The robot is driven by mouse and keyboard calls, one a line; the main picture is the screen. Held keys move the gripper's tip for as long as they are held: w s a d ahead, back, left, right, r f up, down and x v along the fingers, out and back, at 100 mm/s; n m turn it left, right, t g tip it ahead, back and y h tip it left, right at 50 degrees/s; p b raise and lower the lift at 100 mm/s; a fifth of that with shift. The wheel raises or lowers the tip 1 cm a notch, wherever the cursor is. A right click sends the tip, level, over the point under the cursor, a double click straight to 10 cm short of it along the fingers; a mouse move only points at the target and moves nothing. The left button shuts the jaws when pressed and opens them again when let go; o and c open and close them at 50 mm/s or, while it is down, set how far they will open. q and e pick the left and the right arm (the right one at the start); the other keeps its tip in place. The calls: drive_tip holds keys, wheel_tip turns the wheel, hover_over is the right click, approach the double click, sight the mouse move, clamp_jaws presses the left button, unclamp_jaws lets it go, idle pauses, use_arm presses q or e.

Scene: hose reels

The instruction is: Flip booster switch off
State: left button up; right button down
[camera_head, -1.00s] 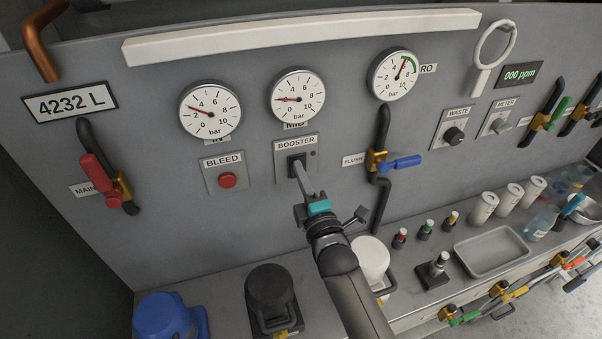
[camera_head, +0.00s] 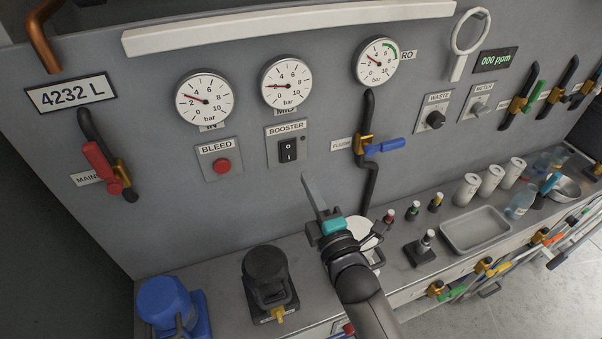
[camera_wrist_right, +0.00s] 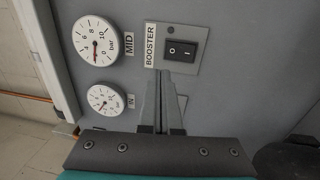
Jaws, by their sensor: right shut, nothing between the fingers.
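The booster switch (camera_head: 288,151) is a black rocker marked 0 at the top and I below. It sits on a grey plate labelled BOOSTER on the wall panel. It also shows in the right wrist view (camera_wrist_right: 182,51), just past the fingertips. Which half is pressed in is hard to tell. My right gripper (camera_head: 308,179) is shut and empty, a little below and to the right of the switch plate, apart from the switch. Its closed fingers also show in the right wrist view (camera_wrist_right: 167,80). My left gripper is not in view.
The red bleed button (camera_head: 222,166) is left of the switch. The blue-handled flush valve (camera_head: 380,145) is to its right. Gauges sit above, including the RO gauge (camera_head: 378,63). Below, a black canister (camera_head: 268,272) and white container (camera_head: 362,232) stand on the counter.

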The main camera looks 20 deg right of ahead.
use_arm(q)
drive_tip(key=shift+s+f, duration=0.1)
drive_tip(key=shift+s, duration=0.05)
use_arm(e)
drive_tip(key=s, duration=0.3)
drive_tip(key=shift+s+r, duration=0.2)
drive_tip(key=shift+r, duration=0.05)
